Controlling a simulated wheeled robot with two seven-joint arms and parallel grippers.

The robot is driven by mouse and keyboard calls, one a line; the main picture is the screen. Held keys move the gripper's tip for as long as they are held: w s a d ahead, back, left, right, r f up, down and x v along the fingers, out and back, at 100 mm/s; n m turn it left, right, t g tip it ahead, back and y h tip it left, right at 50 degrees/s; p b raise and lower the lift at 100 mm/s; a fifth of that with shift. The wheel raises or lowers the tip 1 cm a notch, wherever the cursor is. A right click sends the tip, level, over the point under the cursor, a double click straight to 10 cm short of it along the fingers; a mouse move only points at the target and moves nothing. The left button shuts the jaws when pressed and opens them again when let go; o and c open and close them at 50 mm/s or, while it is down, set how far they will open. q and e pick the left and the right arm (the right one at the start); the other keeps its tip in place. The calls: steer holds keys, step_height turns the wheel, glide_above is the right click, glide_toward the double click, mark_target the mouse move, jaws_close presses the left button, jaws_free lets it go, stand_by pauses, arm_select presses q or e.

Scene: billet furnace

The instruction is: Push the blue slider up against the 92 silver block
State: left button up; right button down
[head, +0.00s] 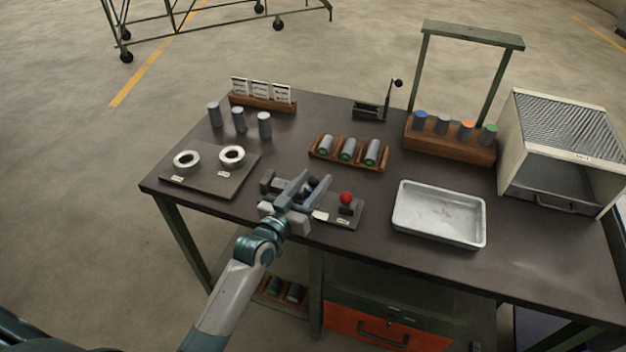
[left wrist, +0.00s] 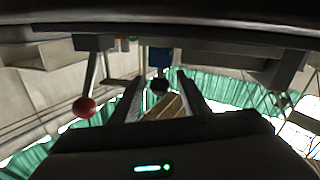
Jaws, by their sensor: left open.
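My left gripper (head: 315,178) is open over the small grey fixture at the table's front edge, its two fingers spread. In the left wrist view a blue piece with a dark round knob, likely the blue slider (left wrist: 160,57), shows between the fingers (left wrist: 161,78); I cannot tell whether they touch it. In the head view the gripper mostly covers the slider. Grey blocks (head: 267,181) stand at the fixture's left side; no 92 marking is readable, and the gap to the slider is hidden. My right gripper is not in view.
A red-ball lever (head: 346,198) stands right of my left gripper, also in the left wrist view (left wrist: 84,107). A metal tray (head: 484,230) lies to the right. A rack of cylinders (head: 318,153) stands behind; a plate with two rings (head: 205,188) lies left.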

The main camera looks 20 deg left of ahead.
arm_select(q)
jaws_close()
steer(key=shift+w+a, duration=0.1)
steer(key=shift+a, duration=0.6)
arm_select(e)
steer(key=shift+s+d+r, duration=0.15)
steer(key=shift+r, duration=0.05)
arm_select(q)
jaws_free()
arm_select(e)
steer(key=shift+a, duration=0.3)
